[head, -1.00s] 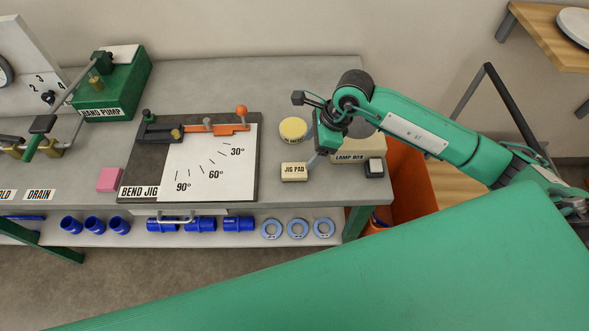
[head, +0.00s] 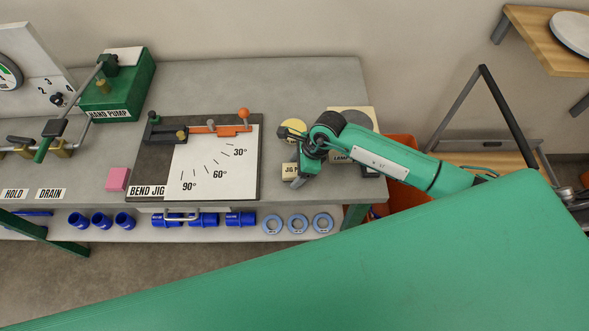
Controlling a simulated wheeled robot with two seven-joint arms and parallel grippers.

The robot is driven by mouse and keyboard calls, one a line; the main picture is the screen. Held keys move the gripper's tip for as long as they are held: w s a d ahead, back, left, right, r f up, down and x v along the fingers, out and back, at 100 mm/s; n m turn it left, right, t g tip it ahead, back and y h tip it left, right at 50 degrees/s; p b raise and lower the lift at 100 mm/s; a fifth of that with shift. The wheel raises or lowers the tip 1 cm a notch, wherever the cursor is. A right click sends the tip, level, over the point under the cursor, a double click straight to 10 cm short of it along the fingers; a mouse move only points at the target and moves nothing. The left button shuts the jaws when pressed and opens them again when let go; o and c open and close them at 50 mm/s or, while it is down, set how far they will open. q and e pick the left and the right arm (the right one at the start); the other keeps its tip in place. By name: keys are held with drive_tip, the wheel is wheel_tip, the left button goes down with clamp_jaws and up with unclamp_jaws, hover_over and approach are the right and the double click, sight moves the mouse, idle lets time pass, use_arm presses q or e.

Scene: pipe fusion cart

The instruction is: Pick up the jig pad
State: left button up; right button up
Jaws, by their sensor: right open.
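The jig pad (head: 289,169) is a small cream block with black lettering on the grey bench, right of the bend jig. Its right part is hidden behind my right gripper. My right gripper (head: 297,183) is open, pointing down at the right side of the jig pad; whether it touches the pad cannot be told. My right arm reaches in from the right. My left gripper is not in view.
The bend jig (head: 215,185) lies left of the pad, with a pink block (head: 117,180) beyond it. An orange bin (head: 405,200) stands off the bench's right end.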

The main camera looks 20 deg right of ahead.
drive_tip(key=c, duration=1.1)
drive_tip(key=shift+o, duration=0.2)
wheel_tip(320, 180, up, 20)
drive_tip(key=b, duration=0.6)
drive_tip(key=o, duration=0.3)
drive_tip(key=shift+c, duration=1)
